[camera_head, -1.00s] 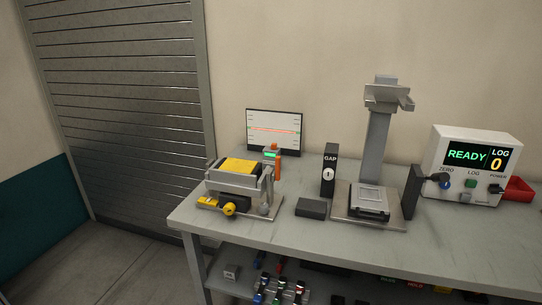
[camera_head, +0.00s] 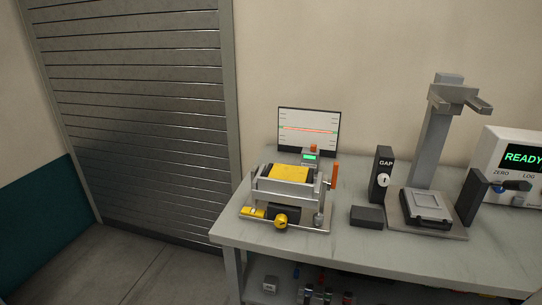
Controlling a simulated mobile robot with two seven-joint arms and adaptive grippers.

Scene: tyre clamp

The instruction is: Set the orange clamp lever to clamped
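A small clamp fixture (camera_head: 285,198) with a yellow top pad (camera_head: 290,172) and a yellow knob (camera_head: 280,221) sits on the left end of the grey bench. The orange clamp lever (camera_head: 335,174) stands nearly upright at the fixture's right side. A second small orange part (camera_head: 314,148) shows behind it, above a little green display (camera_head: 311,157). I cannot tell from this view which marked position the lever is in. Neither of my grippers is in view.
The grey bench (camera_head: 370,252) also carries a black GAP box (camera_head: 382,175), a low dark block (camera_head: 367,216), a grey press stand (camera_head: 433,145) and a white READY box (camera_head: 510,158). A chart screen (camera_head: 308,130) stands behind. A roller shutter (camera_head: 140,120) and open floor (camera_head: 150,268) lie to the left.

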